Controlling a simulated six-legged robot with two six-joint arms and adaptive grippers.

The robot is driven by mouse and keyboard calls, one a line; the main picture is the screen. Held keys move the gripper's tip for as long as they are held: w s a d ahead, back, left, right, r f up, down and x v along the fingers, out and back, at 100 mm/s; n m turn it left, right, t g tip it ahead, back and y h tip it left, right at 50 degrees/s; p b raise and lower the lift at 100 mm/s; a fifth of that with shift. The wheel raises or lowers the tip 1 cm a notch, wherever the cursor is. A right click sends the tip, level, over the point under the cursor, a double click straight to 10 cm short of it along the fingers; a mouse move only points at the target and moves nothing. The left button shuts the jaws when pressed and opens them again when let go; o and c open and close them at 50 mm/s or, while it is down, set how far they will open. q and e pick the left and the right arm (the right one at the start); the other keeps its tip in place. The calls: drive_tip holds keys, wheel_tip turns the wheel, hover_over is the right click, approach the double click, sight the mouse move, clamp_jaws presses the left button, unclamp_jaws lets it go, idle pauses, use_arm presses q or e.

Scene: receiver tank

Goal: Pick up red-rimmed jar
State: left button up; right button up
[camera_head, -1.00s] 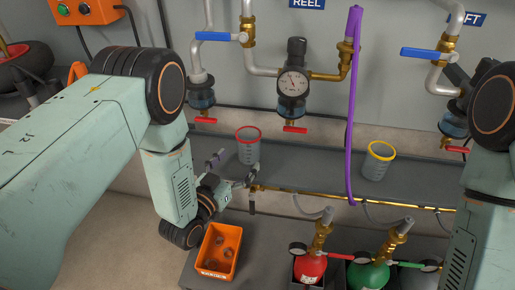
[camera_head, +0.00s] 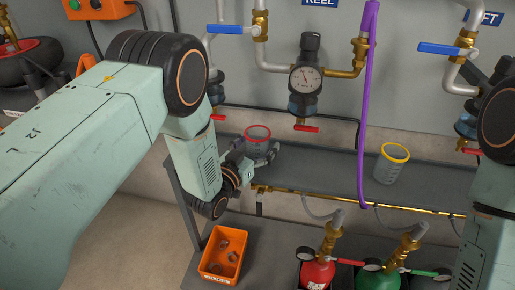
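The red-rimmed jar (camera_head: 258,139), a clear cup with a red rim, stands upright on the grey shelf (camera_head: 325,165) against the wall. My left gripper (camera_head: 254,152) is at the jar, with one finger on its left and the other at its right front. The fingers look spread, and I cannot tell whether they touch the jar. The gripper hides the jar's lower part. My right arm (camera_head: 494,170) shows at the right edge; its gripper is out of view.
A yellow-rimmed jar (camera_head: 391,164) stands farther right on the shelf. A purple hose (camera_head: 365,110) hangs between the jars. A gauge (camera_head: 306,78) and red-handled valves are above. An orange bin (camera_head: 223,252) and red (camera_head: 317,272) and green bottles stand below.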

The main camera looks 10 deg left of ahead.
use_arm(q)
drive_tip(key=c, duration=1)
drive_tip(key=shift+r, duration=0.2)
drive_tip(key=shift+c, duration=0.2)
